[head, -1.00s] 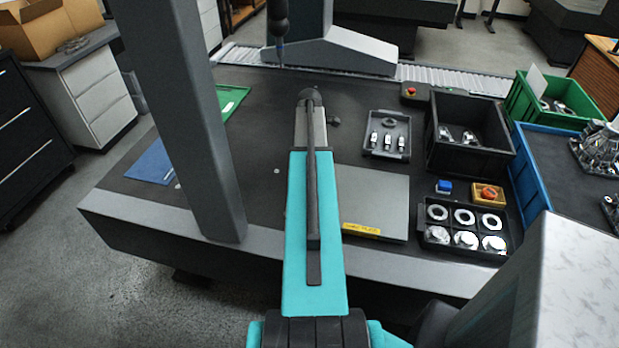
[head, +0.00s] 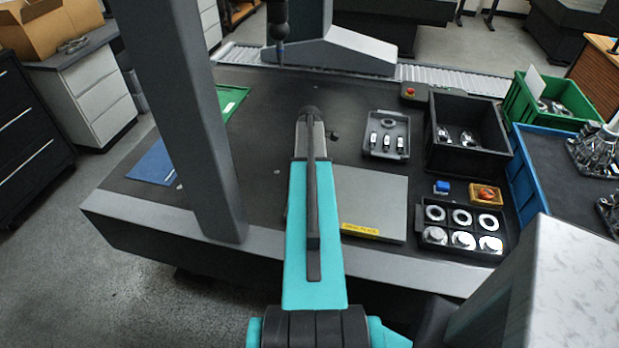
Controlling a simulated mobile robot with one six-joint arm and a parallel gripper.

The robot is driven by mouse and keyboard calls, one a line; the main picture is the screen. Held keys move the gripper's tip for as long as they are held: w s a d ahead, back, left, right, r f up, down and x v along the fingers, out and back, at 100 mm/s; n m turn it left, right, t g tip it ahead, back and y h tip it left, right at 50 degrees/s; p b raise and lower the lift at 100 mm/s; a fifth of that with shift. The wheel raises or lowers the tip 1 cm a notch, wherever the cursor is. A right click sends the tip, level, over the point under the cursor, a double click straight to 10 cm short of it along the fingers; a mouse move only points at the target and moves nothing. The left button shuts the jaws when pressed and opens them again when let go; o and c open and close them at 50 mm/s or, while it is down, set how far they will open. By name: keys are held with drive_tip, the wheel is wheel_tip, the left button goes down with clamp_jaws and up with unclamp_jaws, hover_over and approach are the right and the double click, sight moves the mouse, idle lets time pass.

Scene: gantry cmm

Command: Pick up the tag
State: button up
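I cannot single out the tag with certainty. A small pale disc (head: 277,171) lies on the dark table left of my arm, and another pale spot (head: 179,187) lies by the blue sheet. A yellow label (head: 360,230) with dark lettering is on the front edge of a grey plate (head: 372,198). My teal arm reaches forward over the table and hides most of my gripper (head: 331,134). Only a small dark part of it shows right of the arm's end, and its fingers cannot be made out.
A grey upright column (head: 190,120) stands left of my arm. On the right are a black tray of rings and discs (head: 421,235), a small tray of metal parts (head: 372,150), a black bin (head: 470,158), a blue block (head: 441,187) and an orange-yellow box (head: 486,194). The table (head: 250,120) left of my arm is mostly clear.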

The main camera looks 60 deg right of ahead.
idle(0.5)
clamp_jaws()
drive_tip(key=shift+r, duration=0.1)
wheel_tip(320, 180, up, 10)
drive_tip(key=b, duration=0.2)
drive_tip(key=shift+b, duration=0.4)
idle(1.0)
drive_tip(key=shift+r+p, duration=1.5)
drive_tip(key=shift+r, duration=0.65)
